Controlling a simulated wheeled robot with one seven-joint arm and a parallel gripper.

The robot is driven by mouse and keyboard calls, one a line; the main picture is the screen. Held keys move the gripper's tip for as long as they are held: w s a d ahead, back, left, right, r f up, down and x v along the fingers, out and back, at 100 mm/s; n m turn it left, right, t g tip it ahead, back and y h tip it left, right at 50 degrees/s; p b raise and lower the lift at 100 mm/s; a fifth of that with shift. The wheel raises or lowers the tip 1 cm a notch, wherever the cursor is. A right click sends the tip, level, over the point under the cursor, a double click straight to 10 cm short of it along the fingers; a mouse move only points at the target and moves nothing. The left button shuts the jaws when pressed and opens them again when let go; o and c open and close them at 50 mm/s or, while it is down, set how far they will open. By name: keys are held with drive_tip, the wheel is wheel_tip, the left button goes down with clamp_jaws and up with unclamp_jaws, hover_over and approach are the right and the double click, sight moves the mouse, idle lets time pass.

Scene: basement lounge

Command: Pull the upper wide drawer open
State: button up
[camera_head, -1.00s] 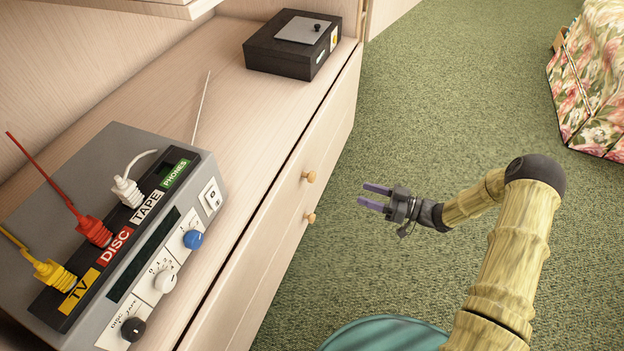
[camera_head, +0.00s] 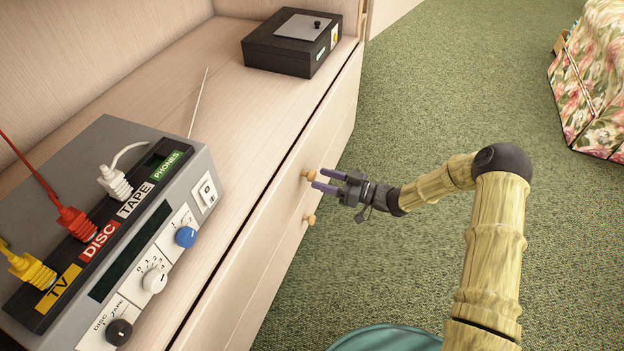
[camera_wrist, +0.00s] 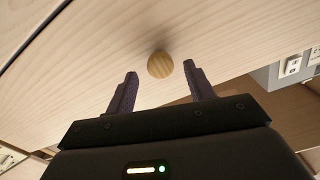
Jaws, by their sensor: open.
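The upper wide drawer (camera_head: 262,233) is the top front of the pale wood cabinet, and it looks shut. Its round wooden knob (camera_head: 309,175) sticks out from the front. My gripper (camera_head: 318,180) is open, with its purple fingers pointing at the drawer front close to this knob. In the wrist view the knob (camera_wrist: 160,65) lies between and just beyond the tips of my gripper (camera_wrist: 160,72). I see no contact with it. A second wooden knob (camera_head: 309,219) sits below, on the lower drawer.
A grey switch box (camera_head: 135,185) with coloured plugs and dials stands on the cabinet top at the left. A black box (camera_head: 278,55) stands at the back. Green carpet (camera_head: 430,110) is clear to the right, with a floral-covered piece (camera_head: 600,85) at the far right.

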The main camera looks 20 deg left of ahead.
sight(315, 177)
drive_tip(key=a+b, duration=0.1)
drive_tip(key=a, duration=0.3)
drive_tip(key=shift+w+a, duration=0.1)
drive_tip(key=shift+w, duration=0.05)
clamp_jaws()
